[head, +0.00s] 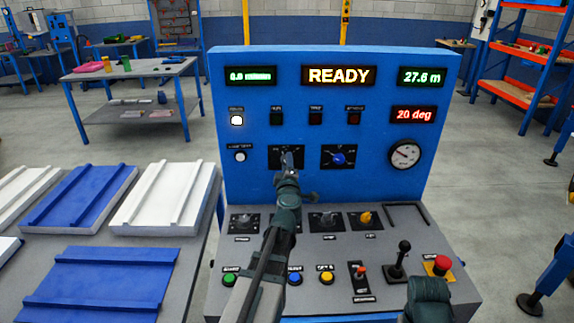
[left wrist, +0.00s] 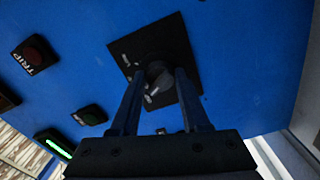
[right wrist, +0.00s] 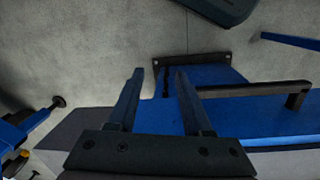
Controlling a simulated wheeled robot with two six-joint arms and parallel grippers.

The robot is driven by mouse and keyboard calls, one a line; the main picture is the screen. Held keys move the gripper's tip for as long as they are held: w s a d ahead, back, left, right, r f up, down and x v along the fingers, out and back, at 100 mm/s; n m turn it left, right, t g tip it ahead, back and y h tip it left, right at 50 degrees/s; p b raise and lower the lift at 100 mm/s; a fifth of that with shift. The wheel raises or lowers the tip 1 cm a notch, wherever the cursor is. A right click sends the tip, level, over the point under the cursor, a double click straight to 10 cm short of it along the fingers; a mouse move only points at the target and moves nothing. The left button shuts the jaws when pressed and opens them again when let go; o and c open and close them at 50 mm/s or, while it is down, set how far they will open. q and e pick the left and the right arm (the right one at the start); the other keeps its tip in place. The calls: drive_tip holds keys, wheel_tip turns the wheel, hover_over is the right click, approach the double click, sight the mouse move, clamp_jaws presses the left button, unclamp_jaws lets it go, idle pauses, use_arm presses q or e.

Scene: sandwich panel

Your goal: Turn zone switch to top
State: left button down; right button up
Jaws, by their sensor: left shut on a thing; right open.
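A dark rotary switch (left wrist: 158,84) sits on a square black plate on the blue upright panel. Its label is too small to read, so I cannot tell for sure that it is the zone switch. My left gripper (head: 290,160) is shut on its knob, one finger on each side, in the left wrist view. In the head view the gripper and arm hide most of this knob and part of its plate (head: 273,153). A pale mark shows on the knob; its exact setting is unclear. My right gripper (right wrist: 160,85) is open and empty, low at the console's right side.
A blue-knobbed dial (head: 338,158) and a round gauge (head: 405,154) are to the right. The sloped desk carries several knobs, buttons, a black joystick (head: 399,258) and a red mushroom button (head: 441,264). Blue and white panels lie on a table at left.

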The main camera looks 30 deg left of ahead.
use_arm(q)
drive_tip(key=shift+n, duration=1.9)
drive_tip(key=shift+c, duration=2)
unclamp_jaws()
drive_tip(key=shift+s, duration=0.1)
